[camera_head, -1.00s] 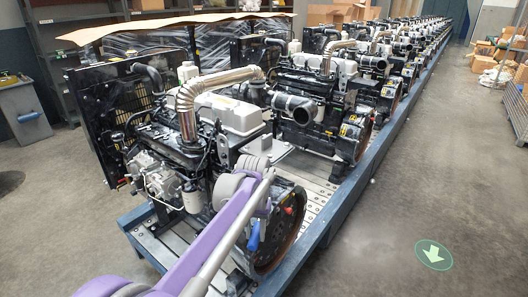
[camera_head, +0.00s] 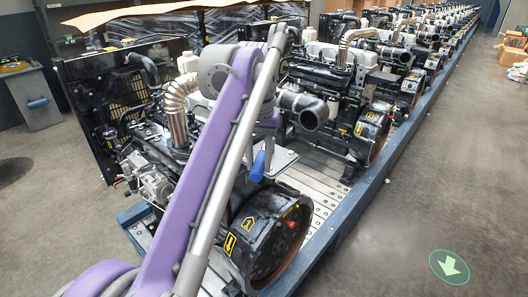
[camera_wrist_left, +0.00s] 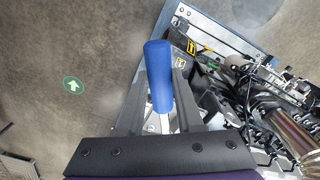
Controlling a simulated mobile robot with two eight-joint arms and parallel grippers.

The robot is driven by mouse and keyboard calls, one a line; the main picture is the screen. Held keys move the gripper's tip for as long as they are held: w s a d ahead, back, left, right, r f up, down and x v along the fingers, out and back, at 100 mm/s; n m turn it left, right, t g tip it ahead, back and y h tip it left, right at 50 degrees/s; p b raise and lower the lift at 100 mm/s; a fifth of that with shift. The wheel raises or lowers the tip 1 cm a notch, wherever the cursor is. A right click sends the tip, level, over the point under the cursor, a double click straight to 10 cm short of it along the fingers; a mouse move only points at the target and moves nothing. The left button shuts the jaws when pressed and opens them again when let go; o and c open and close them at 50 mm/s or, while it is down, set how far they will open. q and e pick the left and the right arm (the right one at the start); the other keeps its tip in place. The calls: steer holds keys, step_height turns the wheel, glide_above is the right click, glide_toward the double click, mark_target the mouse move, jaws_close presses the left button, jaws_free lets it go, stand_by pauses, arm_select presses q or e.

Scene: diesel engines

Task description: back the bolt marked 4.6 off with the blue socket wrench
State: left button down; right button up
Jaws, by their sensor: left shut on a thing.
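The blue socket wrench (camera_head: 258,166) shows as a blue handle below the end of my left arm in the head view. In the left wrist view the blue handle (camera_wrist_left: 158,75) sits between the two dark fingers of my left gripper (camera_wrist_left: 161,88), which is shut on it. A pale metal part shows at the handle's near end. The wrench is held above the front engine (camera_head: 165,150), over its black round housing (camera_head: 250,225). I cannot make out the bolt marked 4.6 or its marking. My arm hides much of this engine. My right gripper is not in view.
A long row of similar engines (camera_head: 335,75) runs back on a blue-edged bench (camera_head: 340,215). A silver exhaust pipe (camera_head: 176,110) and a black radiator (camera_head: 120,95) rise at the left.

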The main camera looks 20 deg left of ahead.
arm_select(q)
steer(key=shift+s+f, duration=0.35)
steer(key=shift+f, duration=0.55)
steer(key=shift+w+f+b, duration=0.15)
steer(key=shift+w+f, duration=0.05)
steer(key=shift+f, duration=0.4)
steer(key=shift+w+f+b, duration=0.15)
steer(key=shift+f, duration=0.45)
steer(key=shift+s+f+b, duration=0.25)
steer(key=shift+f+b, duration=0.05)
steer(key=shift+f, duration=0.3)
steer(key=shift+w+f+b, duration=0.1)
steer(key=shift+f+b, duration=0.25)
steer(key=shift+f, duration=0.4)
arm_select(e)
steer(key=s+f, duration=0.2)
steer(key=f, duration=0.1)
